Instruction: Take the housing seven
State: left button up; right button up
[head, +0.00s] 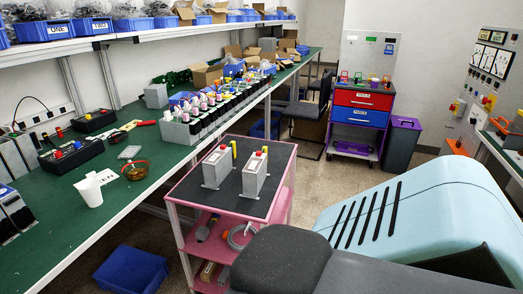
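Two grey box-shaped housings with white tops and small red marks stand upright on the pink cart's dark top: the left housing (216,170) and the right housing (254,176). A small yellow piece stands beside each at the back. A row of similar grey housings (179,132) with white, pink and dark parts stands on the long green bench. No number is legible on any housing, so I cannot tell which is seven. Neither of my grippers is in view.
The pink cart (175,221) has loose parts on its lower shelves. The green bench (55,200) along the left holds a white cup (90,191), an amber bowl (137,170) and black devices. A red and blue drawer cabinet (362,99) stands at the back. Some floor behind the cart is clear.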

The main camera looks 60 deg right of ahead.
aim_at(254, 174)
jog(key=z, duration=1.45)
jog(key=i+l+z, duration=0.2)
jog(key=i, duration=0.4)
jog(key=j, duration=0.1)
